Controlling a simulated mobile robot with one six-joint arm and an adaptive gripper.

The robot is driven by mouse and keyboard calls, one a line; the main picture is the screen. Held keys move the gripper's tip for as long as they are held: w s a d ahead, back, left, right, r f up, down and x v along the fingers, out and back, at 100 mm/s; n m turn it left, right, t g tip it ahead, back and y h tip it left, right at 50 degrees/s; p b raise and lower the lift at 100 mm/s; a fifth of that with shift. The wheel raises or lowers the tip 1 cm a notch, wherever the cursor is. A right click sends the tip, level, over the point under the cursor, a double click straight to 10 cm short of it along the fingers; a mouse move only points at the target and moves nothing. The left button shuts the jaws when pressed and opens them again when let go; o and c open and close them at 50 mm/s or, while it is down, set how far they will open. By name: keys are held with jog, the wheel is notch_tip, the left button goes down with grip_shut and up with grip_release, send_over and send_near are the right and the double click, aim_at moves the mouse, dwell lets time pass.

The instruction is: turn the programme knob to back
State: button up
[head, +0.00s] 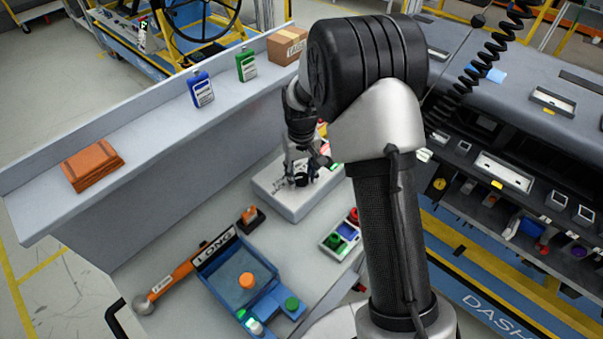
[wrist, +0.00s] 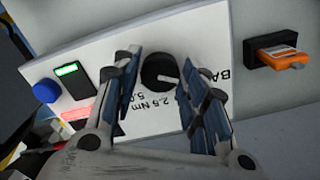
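The programme knob (wrist: 160,72) is round and black, on a white panel (wrist: 105,40) in the wrist view. It has a pale mark on its lower right side. Labels beside it read "2.5 Nm", "5.0" and "BA", the last partly covered by a finger. My gripper (wrist: 163,66) is open, with one finger on each side of the knob; I see gaps, and cannot tell any contact. In the head view my gripper (head: 301,160) is over the light box (head: 290,205), and the knob is mostly hidden by the fingers.
The panel also has a blue button (wrist: 46,91), a green-lit display (wrist: 70,72) and a red-lit part (wrist: 77,109). An orange plug in a black holder (wrist: 272,52) sits beside it. In the head view, a blue tray (head: 225,285) and a button box (head: 338,238) are nearby.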

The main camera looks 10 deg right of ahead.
aim_at(301, 177)
jog(key=shift+o, duration=1.2)
jog(key=shift+r, duration=0.1)
notch_tip(301, 177, up, 12)
